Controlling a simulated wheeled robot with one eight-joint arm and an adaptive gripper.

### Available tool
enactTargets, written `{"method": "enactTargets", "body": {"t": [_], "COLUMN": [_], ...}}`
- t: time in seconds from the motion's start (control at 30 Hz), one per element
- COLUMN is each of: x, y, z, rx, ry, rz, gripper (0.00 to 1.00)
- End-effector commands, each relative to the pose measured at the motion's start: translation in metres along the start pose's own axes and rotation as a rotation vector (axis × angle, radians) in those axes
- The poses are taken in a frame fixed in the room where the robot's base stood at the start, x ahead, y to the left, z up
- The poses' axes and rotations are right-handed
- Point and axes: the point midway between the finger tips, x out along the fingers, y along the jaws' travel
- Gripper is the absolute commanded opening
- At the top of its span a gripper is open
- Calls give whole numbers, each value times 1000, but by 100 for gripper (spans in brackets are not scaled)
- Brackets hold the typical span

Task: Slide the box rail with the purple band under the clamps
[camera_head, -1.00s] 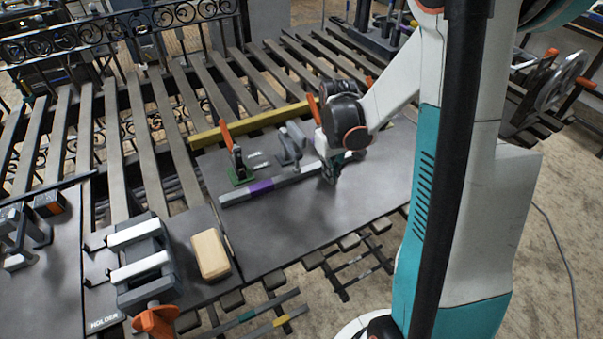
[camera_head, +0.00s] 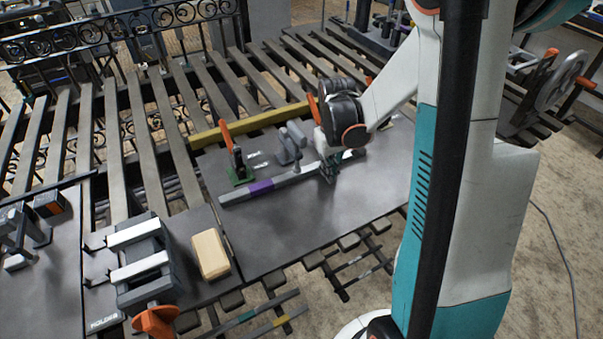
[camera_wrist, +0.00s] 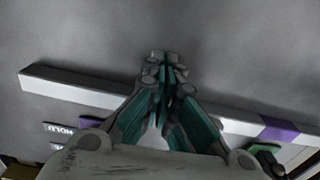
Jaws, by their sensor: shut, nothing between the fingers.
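The grey box rail (camera_head: 285,180) lies slantwise on the dark table plate, its purple band (camera_head: 261,187) nearer the left end. In the wrist view the rail (camera_wrist: 80,95) runs across behind my fingers, with the purple band (camera_wrist: 279,131) at right. My gripper (camera_head: 328,178) is shut and empty, low at the rail's right half. Its fingertips (camera_wrist: 164,62) reach past the rail's near side; contact is unclear. A clamp with orange handle and green base (camera_head: 238,165) and a grey clamp (camera_head: 290,145) stand behind the rail. Another orange handle (camera_head: 313,108) is partly hidden by my arm.
A yellow bar (camera_head: 250,124) lies behind the clamps. A tan block (camera_head: 210,254) and a grey holder fixture with an orange knob (camera_head: 140,255) stand at left. The plate (camera_head: 290,230) in front of the rail is clear. Small labels (camera_wrist: 60,128) lie behind the rail.

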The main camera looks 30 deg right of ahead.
Motion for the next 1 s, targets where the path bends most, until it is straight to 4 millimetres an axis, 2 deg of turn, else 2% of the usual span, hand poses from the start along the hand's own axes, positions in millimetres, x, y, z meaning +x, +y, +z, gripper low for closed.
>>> {"method": "enactTargets", "body": {"t": [0.53,1.0], "x": [0,0], "y": [0,0], "z": [-8,11], "rx": [0,1], "ry": [0,0], "rz": [0,0], "gripper": [0,0]}}
